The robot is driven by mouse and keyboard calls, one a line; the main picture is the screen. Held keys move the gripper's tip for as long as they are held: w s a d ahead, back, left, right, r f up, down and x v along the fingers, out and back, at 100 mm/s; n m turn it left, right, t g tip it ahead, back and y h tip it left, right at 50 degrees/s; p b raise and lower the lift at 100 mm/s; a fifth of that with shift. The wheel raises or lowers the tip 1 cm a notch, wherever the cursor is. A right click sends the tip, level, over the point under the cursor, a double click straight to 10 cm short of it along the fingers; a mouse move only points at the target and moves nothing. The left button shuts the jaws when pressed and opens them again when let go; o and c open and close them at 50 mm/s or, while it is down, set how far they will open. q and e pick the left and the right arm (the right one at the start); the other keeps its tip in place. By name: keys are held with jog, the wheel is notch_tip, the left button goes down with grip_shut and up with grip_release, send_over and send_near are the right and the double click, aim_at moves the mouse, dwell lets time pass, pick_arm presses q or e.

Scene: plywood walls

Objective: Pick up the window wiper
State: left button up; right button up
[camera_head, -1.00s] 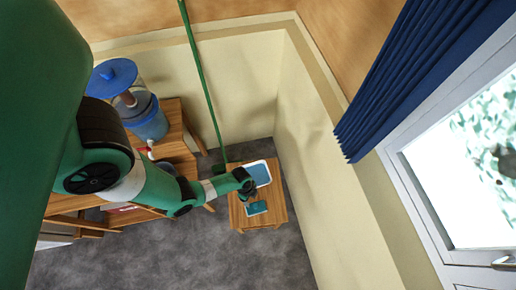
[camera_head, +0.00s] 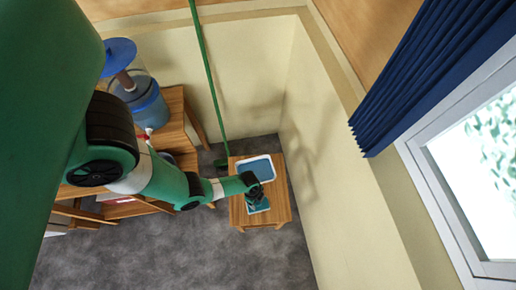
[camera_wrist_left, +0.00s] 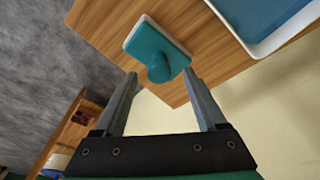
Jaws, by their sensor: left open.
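The window wiper, a teal block with a pale edge and a round knob-like handle, lies on a small wooden table. In the left wrist view the wiper (camera_wrist_left: 146,42) is just beyond my left gripper (camera_wrist_left: 160,78), its handle lined up between the two open fingers. The fingertips straddle the near side of the handle in the picture; I cannot tell how deep they are. In the head view the wiper (camera_head: 259,207) is partly hidden by my left gripper (camera_head: 255,195), which is above it. My right gripper is not in view.
A white-rimmed blue tray (camera_head: 272,178) lies on the same small table (camera_head: 240,217), behind the wiper. A wooden shelf unit (camera_head: 172,132) with a blue water container (camera_head: 148,108) stands left. A green pole (camera_head: 207,70) leans by the wall. The cream wall is close on the right.

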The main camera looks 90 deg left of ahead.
pick_arm(q)
notch_tip(320, 180, down, 3)
jog(key=shift+w+d+r+b, duration=0.15)
jog(key=shift+b, duration=0.4)
grip_shut()
jog(key=shift+r, duration=0.1)
dwell(0.8)
